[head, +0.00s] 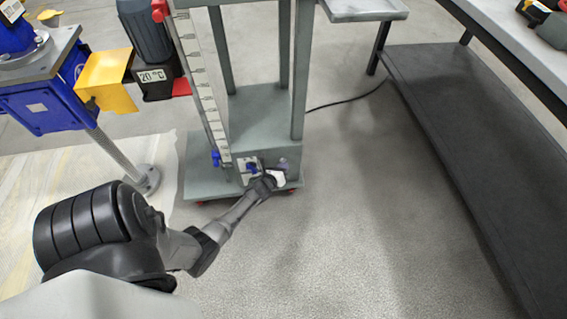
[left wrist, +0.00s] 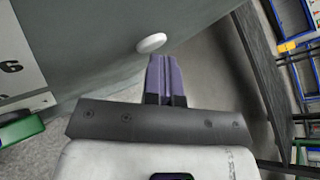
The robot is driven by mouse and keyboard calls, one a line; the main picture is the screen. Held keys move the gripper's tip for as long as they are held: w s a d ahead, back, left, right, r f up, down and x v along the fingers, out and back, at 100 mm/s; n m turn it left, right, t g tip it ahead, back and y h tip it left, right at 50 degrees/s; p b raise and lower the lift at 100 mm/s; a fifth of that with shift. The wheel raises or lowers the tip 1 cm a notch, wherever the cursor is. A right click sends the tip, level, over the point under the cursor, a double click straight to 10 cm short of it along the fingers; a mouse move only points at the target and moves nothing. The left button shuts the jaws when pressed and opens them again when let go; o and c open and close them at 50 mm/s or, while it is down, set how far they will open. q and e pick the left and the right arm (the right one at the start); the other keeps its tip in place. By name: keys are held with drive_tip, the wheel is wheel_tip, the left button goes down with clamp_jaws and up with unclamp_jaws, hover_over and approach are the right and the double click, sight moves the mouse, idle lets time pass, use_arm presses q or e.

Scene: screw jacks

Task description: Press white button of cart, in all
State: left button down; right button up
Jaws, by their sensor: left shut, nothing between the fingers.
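The grey-green cart (head: 265,105) stands in the upper middle of the head view. In the left wrist view, its side panel (left wrist: 95,50) carries a round white button (left wrist: 151,43). My left gripper (left wrist: 164,62) is shut and empty, its fingertips just below and right of the button in that picture. A small gap shows between the fingers and the button there. In the head view, my left gripper (head: 275,178) is at the cart's lower front, and I cannot clearly make out the button there. My right gripper is not in view.
A blue machine (head: 45,105) with a metal post stands left of the cart. A workbench with a dark lower shelf (head: 450,150) is at the right. A black cable (head: 345,100) runs on the floor.

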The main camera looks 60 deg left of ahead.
use_arm(q)
drive_tip(key=shift+d+r, duration=0.1)
drive_tip(key=shift+d, duration=0.05)
drive_tip(key=shift+s+d, duration=0.3)
drive_tip(key=shift+d, duration=0.45)
drive_tip(key=shift+d+p, duration=0.1)
drive_tip(key=shift+p, duration=0.2)
drive_tip(key=shift+s+d+p, duration=0.1)
drive_tip(key=shift+s+d, duration=0.15)
drive_tip(key=shift+d, duration=0.5)
drive_tip(key=shift+s+d+p, duration=0.1)
drive_tip(key=shift+s+d, duration=0.2)
drive_tip(key=shift+d, duration=0.45)
drive_tip(key=shift+s+d+p, duration=0.1)
drive_tip(key=shift+s+d, duration=0.15)
drive_tip(key=shift+d, duration=0.5)
